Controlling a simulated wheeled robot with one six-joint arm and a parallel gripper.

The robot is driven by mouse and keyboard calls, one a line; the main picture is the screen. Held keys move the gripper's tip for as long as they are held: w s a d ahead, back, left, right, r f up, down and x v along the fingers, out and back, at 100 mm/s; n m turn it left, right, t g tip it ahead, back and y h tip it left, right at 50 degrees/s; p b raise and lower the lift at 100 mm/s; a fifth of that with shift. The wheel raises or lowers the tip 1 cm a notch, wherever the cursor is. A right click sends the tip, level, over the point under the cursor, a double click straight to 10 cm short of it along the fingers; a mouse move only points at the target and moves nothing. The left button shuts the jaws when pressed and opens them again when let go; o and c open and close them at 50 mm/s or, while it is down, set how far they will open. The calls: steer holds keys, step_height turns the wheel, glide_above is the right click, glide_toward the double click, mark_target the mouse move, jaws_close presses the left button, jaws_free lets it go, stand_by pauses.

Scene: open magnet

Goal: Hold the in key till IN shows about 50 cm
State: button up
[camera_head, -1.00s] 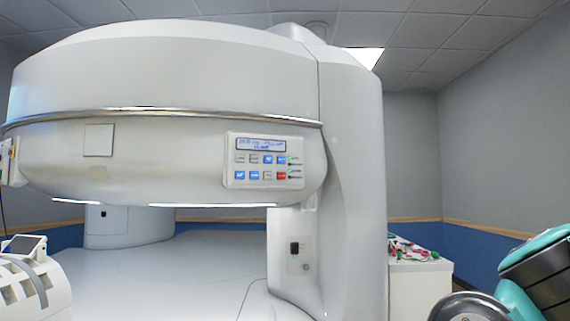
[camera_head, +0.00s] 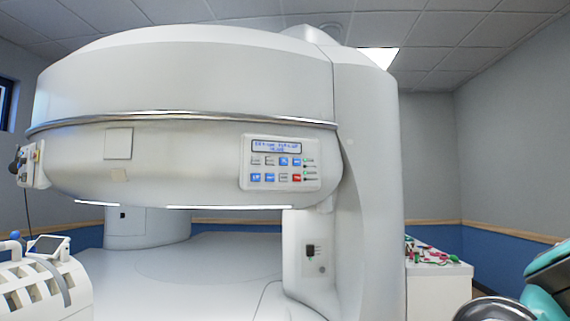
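The control panel (camera_head: 281,163) is a pale plate on the front of the open magnet's upper half (camera_head: 190,85). It has a small blue display (camera_head: 276,147) at its top, with text too blurred to read. Below it are two rows of grey and blue keys (camera_head: 268,178), with one red key (camera_head: 296,178) at the lower right. The key labels are too small to read, so I cannot tell which is the in key. My gripper is not clearly in view. Teal and dark parts of my arm show at the lower right.
The patient table (camera_head: 190,275) extends beneath the magnet. A white slatted unit with a small screen (camera_head: 47,245) stands at lower left. A white cabinet (camera_head: 436,290) with small coloured items on top stands right of the magnet's column (camera_head: 365,190).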

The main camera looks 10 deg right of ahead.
stand_by(0.3)
jaws_close()
stand_by(1.6)
